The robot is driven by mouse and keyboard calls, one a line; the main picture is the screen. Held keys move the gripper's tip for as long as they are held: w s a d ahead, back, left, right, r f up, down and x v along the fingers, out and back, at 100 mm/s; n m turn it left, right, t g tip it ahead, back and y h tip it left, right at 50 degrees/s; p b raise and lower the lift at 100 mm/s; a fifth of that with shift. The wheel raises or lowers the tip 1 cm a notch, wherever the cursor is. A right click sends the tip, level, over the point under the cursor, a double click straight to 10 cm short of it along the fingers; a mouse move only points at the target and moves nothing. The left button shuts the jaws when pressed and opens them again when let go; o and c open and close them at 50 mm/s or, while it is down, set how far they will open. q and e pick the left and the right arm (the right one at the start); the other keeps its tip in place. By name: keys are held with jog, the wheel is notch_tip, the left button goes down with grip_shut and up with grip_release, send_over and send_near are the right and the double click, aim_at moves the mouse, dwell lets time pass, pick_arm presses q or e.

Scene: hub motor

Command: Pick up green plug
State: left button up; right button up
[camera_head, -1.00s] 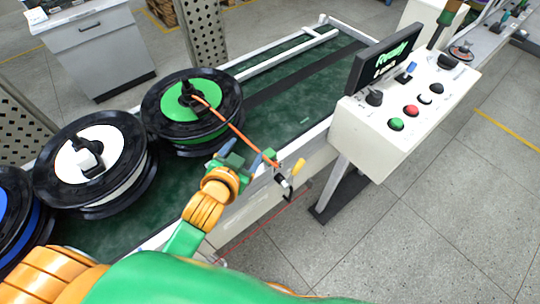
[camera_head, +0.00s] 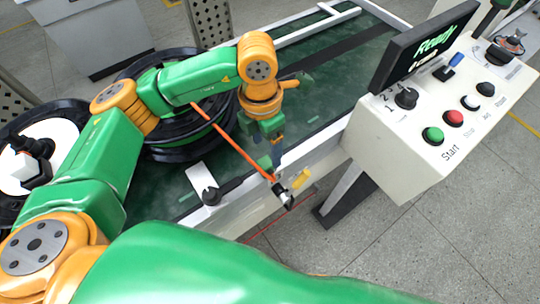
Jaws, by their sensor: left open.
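The green spool (camera_head: 185,150) lies on the conveyor, partly covered by my left arm. An orange cable (camera_head: 235,143) runs from it down to the right, to a small silver and black connector (camera_head: 282,191) at the conveyor's near edge. No clearly green plug stands out; I cannot tell whether this connector is it. My left gripper (camera_head: 270,162) is open, pointing down just above the connector, beside the cable's end. I cannot tell whether its fingers touch the cable. My right gripper is not in view.
A white spool (camera_head: 55,130) with a black and white piece at its centre lies at left. A black fitting on a white plate (camera_head: 203,180) sits at the conveyor's near edge. A control box (camera_head: 415,150) with buttons and a "Ready" screen (camera_head: 425,43) stands at right.

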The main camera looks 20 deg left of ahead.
aim_at(265, 162)
pick_arm(q)
jog(key=shift+y, duration=0.3)
jog(key=f+p, duration=0.1)
jog(key=f, duration=0.1)
jog(key=s+f+p, duration=0.1)
jog(key=f, duration=0.1)
jog(key=shift+p, duration=0.3)
jog(key=f, duration=0.2)
jog(key=shift+w+a+f, duration=0.1)
jog(key=shift+w+f, duration=0.1)
jog(key=shift+f, duration=0.1)
grip_shut()
